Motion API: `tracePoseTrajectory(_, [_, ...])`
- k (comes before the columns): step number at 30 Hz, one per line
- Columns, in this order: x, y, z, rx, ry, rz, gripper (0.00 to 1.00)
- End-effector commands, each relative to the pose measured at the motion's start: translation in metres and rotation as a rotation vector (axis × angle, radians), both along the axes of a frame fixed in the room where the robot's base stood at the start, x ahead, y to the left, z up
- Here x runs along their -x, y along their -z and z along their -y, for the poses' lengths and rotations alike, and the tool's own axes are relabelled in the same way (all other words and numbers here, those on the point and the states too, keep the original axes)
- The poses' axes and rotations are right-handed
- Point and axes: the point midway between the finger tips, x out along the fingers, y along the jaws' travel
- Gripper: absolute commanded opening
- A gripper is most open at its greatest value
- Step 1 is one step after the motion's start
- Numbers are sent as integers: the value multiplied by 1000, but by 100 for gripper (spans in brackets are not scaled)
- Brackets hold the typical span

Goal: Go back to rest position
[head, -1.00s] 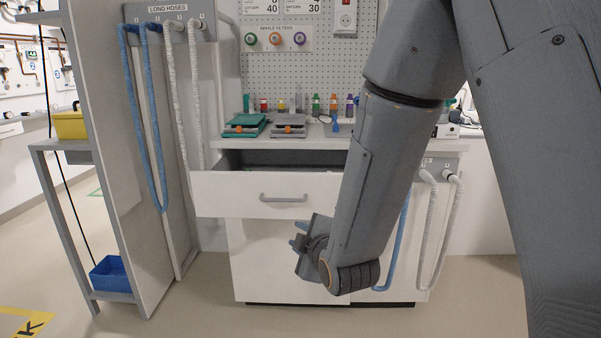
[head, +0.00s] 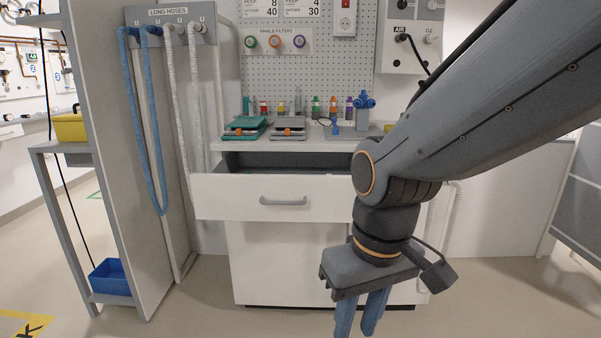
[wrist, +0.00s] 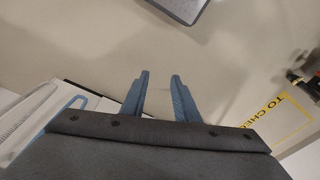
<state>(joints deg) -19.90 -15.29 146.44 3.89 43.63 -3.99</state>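My gripper (head: 360,318) hangs at the lower right of the head view, in front of the cabinet, with its blue fingers pointing down. In the wrist view its two fingers (wrist: 160,82) stand apart with only bare floor between them. It is open and empty. The fingertips are clear of any object. My arm covers the right part of the cabinet and of its drawer.
A white drawer (head: 248,198) is pulled out of the cabinet, left of my gripper. Teal (head: 245,127) and grey (head: 288,128) devices stand on the counter. A shelf panel (head: 118,150) rises at the left, with a blue bin (head: 110,277). Floor around my gripper is clear.

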Motion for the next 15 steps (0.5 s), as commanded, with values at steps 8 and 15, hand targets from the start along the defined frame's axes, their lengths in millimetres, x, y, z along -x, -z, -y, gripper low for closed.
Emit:
tracePoseTrajectory(8, [26, -23, 15, 21, 94, -81, 28])
tracePoseTrajectory(15, [23, -43, 28, 27, 142, -80, 28])
